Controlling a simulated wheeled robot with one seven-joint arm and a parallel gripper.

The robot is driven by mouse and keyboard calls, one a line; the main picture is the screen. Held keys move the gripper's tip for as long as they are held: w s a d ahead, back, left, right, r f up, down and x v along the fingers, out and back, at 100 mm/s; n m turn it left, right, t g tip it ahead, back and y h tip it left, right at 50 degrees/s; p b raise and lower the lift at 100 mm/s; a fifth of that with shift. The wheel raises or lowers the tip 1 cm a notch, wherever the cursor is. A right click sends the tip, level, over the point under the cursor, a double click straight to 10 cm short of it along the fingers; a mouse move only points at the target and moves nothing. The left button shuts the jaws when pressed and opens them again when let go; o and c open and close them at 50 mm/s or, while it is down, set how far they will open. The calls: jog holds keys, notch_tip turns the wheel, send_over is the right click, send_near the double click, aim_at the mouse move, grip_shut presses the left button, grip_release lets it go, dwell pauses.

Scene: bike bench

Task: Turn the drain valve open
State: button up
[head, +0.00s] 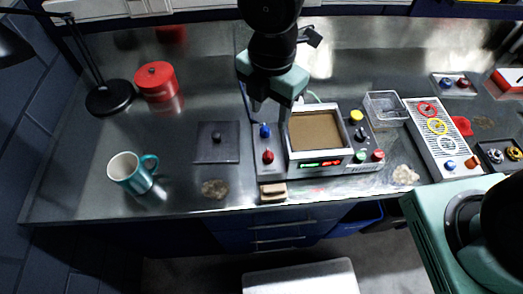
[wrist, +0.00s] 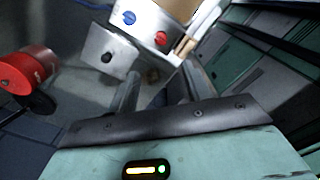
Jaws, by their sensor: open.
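A bench unit (head: 318,168) with a brown-bottomed square basin (head: 316,130) stands on the steel bench. On its left panel are a blue knob (head: 265,131) and a red knob (head: 268,156); the wrist view shows the blue knob (wrist: 129,18) and red knob (wrist: 161,38) too. On its right are yellow, black, green and red controls. I cannot tell which control is the drain valve. My gripper (head: 269,108) is open and empty above the unit's back left, near the blue knob. Its fingers also show in the wrist view (wrist: 164,88).
A grey plate with a dark knob (head: 217,138) lies left of the unit. A teal mug (head: 130,173), red canister (head: 156,80) and black lamp (head: 109,98) stand further left. A clear bin (head: 384,108) and ringed rack (head: 443,140) are right. The front left bench is mostly clear.

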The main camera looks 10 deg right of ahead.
aim_at(268, 153)
notch_tip(268, 153, down, 16)
jog(key=shift+r, duration=0.2)
jog(key=c, duration=1)
